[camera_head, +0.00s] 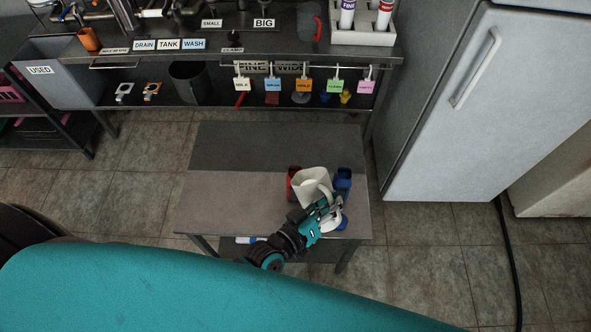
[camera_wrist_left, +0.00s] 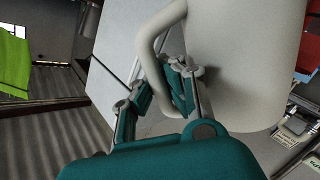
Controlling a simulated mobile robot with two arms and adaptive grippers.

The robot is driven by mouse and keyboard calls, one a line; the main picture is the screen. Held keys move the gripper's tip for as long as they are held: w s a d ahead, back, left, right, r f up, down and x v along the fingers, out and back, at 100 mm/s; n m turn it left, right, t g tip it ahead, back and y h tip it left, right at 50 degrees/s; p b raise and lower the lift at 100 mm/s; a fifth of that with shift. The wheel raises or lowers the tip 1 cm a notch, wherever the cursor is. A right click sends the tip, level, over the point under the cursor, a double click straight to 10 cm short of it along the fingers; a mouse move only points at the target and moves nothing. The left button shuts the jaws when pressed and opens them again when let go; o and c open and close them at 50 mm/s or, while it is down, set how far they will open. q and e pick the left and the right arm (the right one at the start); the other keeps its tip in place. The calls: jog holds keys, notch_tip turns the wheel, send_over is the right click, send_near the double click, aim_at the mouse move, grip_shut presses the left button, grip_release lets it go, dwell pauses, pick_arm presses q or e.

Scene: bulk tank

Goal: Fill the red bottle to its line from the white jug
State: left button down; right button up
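A white jug (camera_head: 310,187) is at the right part of the low table, its open mouth facing up. I cannot tell whether its base touches the table. The red bottle (camera_head: 293,181) is close at the jug's left and partly hidden by it; a red piece (camera_wrist_left: 309,38) shows at the right edge of the left wrist view. My left gripper (camera_head: 322,208) is at the jug's handle. In the left wrist view the handle (camera_wrist_left: 149,50) passes between the fingers (camera_wrist_left: 158,88), which appear closed on it. The bottle's line and the liquid level are not visible. My right gripper is out of view.
A blue container (camera_head: 343,181) stands just right of the jug. The left half of the low table (camera_head: 230,200) is clear. Behind is a counter (camera_head: 220,42) with labelled tags hanging from its rail. A grey fridge (camera_head: 450,100) stands at the right.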

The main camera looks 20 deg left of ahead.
aim_at(330, 193)
pick_arm(q)
jog(key=shift+w+a+r+n+p, duration=0.2)
jog(key=shift+r+n+p, duration=0.15)
jog(key=shift+r, duration=0.2)
jog(key=shift+w+a+r+n+p, duration=0.15)
jog(key=shift+r+n+p, duration=0.15)
jog(key=shift+r, duration=0.2)
jog(key=shift+w+a+r+g, duration=0.1)
jog(key=shift+a+r+g, duration=0.05)
jog(key=shift+r+g, duration=0.15)
jog(key=shift+w+a+r+n+p, duration=0.15)
jog(key=shift+r+n+p, duration=0.2)
jog(key=shift+n+p, duration=0.15)
jog(key=shift+w+a+r+n+g+h+p, duration=0.15)
jog(key=shift+w+a+r+n+p, duration=0.1)
jog(key=shift+a+r+n+p, duration=0.15)
jog(key=shift+w+a+r+n+g+h+p, duration=0.15)
jog(key=shift+w+a+r+n+p, duration=0.15)
jog(key=shift+r, duration=0.2)
dwell(1.9)
jog(key=shift+s+d, duration=0.1)
